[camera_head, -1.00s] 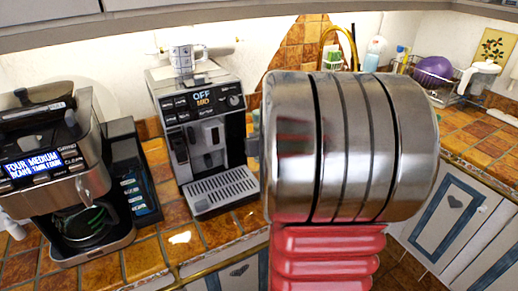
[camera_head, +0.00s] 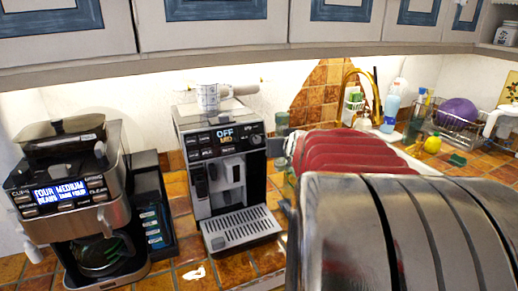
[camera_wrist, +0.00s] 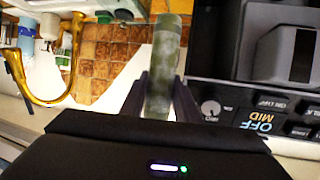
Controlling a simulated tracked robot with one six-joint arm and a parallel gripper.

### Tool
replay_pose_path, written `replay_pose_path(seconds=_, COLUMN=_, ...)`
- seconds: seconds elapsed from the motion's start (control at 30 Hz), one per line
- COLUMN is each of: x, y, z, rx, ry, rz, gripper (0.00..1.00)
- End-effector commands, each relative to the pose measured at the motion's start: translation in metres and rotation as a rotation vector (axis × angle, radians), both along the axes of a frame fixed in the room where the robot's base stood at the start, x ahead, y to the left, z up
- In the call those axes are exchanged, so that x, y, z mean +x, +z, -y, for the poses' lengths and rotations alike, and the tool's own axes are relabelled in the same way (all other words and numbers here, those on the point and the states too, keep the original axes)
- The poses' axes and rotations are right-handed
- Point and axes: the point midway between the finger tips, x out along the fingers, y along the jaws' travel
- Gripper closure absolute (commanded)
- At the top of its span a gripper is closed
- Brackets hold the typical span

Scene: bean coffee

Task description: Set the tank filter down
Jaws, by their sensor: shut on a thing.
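The tank filter (camera_wrist: 166,45) looks like a mottled grey-green cylinder in the wrist view. My gripper (camera_wrist: 162,88) is shut on it, with one dark finger on each side. The filter extends beyond the fingertips. In the head view a small grey-green piece, apparently the filter (camera_head: 282,121), shows just right of the espresso machine (camera_head: 225,165). My gripper there is small and mostly hidden by my arm. I cannot tell whether the filter touches the machine.
A coffee maker (camera_head: 75,200) with a glass jug stands at the left. A patterned cup (camera_head: 208,97) sits on the espresso machine. A golden tap (camera_head: 362,85), bottles and a dish rack (camera_head: 458,125) are at the back right. Overhead cupboards (camera_head: 210,22) span the top.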

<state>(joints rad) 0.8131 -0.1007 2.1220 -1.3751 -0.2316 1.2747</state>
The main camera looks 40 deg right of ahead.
Motion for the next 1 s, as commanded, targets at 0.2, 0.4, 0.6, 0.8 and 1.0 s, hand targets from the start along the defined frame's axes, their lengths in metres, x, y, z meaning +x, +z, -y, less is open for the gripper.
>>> replay_pose_path(seconds=0.2, x=0.000, y=0.018, z=0.000, rx=-0.004, ry=0.001, rz=0.001, gripper=0.98)
replay_pose_path(seconds=0.4, x=0.000, y=0.032, z=0.000, rx=-0.003, ry=0.001, rz=0.002, gripper=0.98)
replay_pose_path(seconds=0.6, x=0.000, y=0.049, z=0.000, rx=-0.005, ry=0.001, rz=0.003, gripper=0.98)
replay_pose_path(seconds=0.8, x=0.000, y=0.065, z=0.000, rx=-0.003, ry=0.000, rz=0.001, gripper=0.98)
replay_pose_path(seconds=1.0, x=0.001, y=0.082, z=0.000, rx=-0.004, ry=0.002, rz=0.002, gripper=0.98)
